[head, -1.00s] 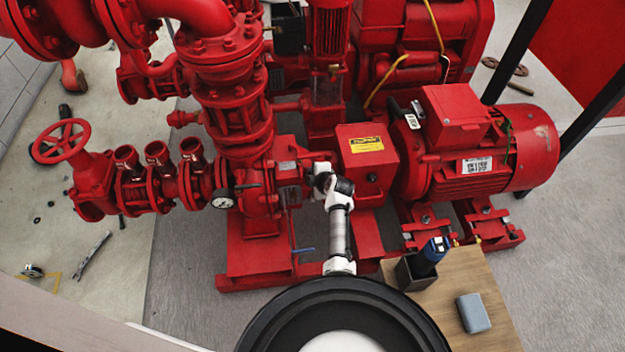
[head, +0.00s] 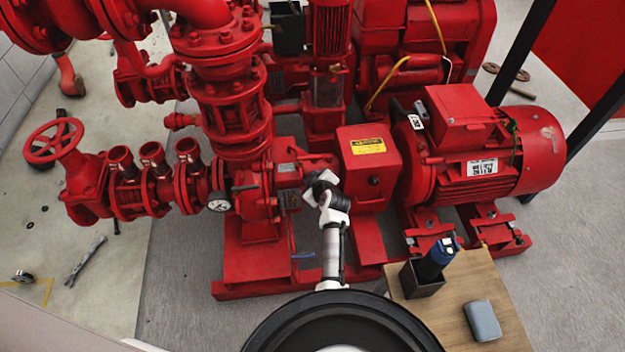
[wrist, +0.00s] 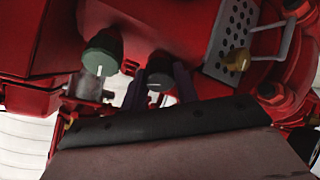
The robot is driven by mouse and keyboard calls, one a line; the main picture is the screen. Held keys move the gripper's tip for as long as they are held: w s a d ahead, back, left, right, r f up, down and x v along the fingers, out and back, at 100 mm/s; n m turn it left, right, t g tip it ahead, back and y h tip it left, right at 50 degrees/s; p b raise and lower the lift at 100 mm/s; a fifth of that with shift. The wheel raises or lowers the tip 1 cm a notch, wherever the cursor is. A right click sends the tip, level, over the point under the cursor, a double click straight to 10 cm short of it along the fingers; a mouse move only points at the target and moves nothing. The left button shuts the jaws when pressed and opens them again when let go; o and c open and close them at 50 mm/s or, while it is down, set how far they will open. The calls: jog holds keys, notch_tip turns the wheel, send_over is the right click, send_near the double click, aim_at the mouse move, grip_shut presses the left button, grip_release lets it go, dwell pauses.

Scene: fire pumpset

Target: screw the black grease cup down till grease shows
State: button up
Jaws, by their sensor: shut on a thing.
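In the wrist view the black grease cup (wrist: 160,70) is a dark round cap with a short white mark, on the red pump's bearing housing. My gripper (wrist: 159,88) has its two dark purple fingers on either side of it, shut on it. A green cup (wrist: 102,52) with a white line stands just to the left, apart from the fingers. In the head view my gripper is at the pump, left of the red box with a yellow label (head: 368,147); my wrist hides the cup there.
A perforated metal plate (wrist: 232,40) and a brass fitting (wrist: 237,60) lie right of the cup. A red motor (head: 490,165) stands to the right. A wooden table (head: 470,290) holds a dark holder with a blue tool (head: 436,260) and a grey block (head: 483,320).

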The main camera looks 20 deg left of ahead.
dwell(0.3)
jog(key=o, duration=1)
jog(key=v, duration=1.3)
jog(key=shift+s+d, duration=0.2)
jog(key=shift+s, duration=0.15)
jog(key=shift+r, duration=0.1)
